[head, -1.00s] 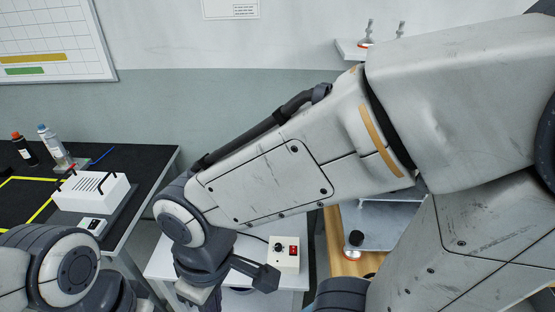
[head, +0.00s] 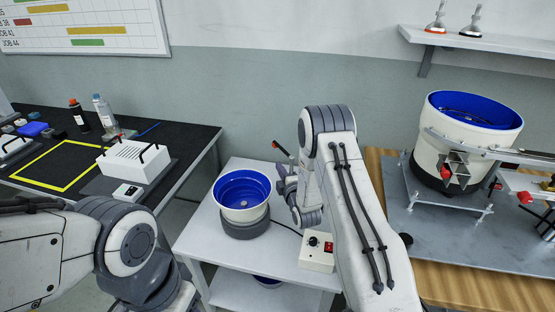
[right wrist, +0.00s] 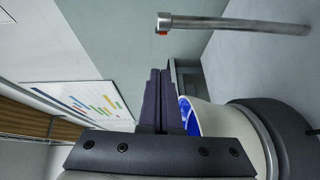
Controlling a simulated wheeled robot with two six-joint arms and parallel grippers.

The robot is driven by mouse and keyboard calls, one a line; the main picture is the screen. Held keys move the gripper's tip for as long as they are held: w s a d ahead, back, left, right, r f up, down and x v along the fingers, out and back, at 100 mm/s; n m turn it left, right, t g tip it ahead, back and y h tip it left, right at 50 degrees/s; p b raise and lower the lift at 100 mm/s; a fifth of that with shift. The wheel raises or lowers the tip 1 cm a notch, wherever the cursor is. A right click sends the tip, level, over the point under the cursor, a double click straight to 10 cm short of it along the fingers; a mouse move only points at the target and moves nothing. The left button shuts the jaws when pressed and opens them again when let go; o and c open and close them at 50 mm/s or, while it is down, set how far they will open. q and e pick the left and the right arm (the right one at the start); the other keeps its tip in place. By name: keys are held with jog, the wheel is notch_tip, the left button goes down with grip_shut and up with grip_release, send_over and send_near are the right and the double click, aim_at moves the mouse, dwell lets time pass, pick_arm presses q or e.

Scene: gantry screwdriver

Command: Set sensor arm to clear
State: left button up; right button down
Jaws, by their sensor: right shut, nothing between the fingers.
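A thin arm with an orange-red tip, which looks like the sensor arm (head: 281,149), stands at the back of the small bowl feeder (head: 240,224) with a blue inside. In the right wrist view a grey metal rod (right wrist: 240,24) with a small red piece under its end looks like the same arm. My right gripper (head: 281,174) is just right of the bowl, below the arm in the picture. Its fingers (right wrist: 158,75) are shut together, empty and apart from the rod. My left arm shows at the lower left, with its gripper out of view.
A control box (head: 317,252) with a knob and red display sits at the white table's front right. A large blue-lined bowl feeder (head: 440,150) stands right on a metal plate. The black bench (head: 190,140) is left, with a white slotted block (head: 133,163).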

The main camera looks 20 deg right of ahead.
aim_at(283, 150)
pick_arm(q)
jog(key=shift+r, duration=0.15)
pick_arm(e)
jog(key=w+d, duration=0.2)
jog(key=w, duration=0.7)
jog(key=shift+w+d+f+t+h, duration=0.15)
jog(key=shift+d+f+t+h, duration=0.2)
jog(key=shift+f+t, duration=0.1)
jog(key=shift+d, duration=0.1)
